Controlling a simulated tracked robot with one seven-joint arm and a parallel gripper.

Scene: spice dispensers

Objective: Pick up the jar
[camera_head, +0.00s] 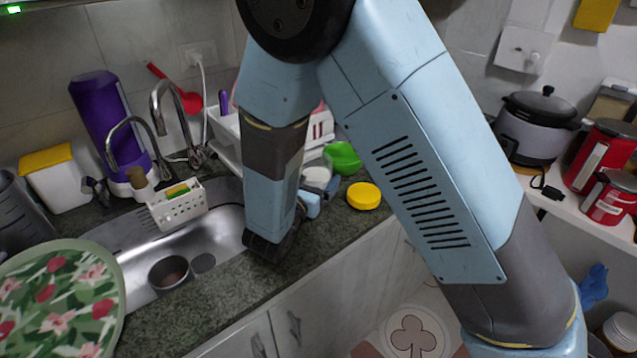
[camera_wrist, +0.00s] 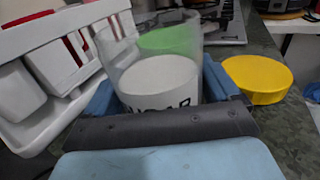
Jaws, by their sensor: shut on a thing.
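The jar (camera_wrist: 158,80) is clear glass with white contents and dark lettering low on its front, partly hidden by my gripper. It stands upright between the two blue fingers of my gripper (camera_wrist: 160,92), which are shut on it from both sides. In the head view the jar (camera_head: 317,175) shows only in part behind my arm, above the counter. My gripper (camera_head: 312,200) is also mostly hidden there. I cannot tell whether the jar's base touches the counter. A round yellow lid (camera_head: 364,196) lies on the counter to the right; it also shows in the wrist view (camera_wrist: 258,78).
A green bowl (camera_head: 342,157) is just behind the jar. A white rack (camera_wrist: 50,75) stands close on the left in the wrist view. The sink (camera_head: 215,255) is left of my arm. A rice cooker (camera_head: 538,128) and red canisters (camera_head: 605,155) stand on the right shelf.

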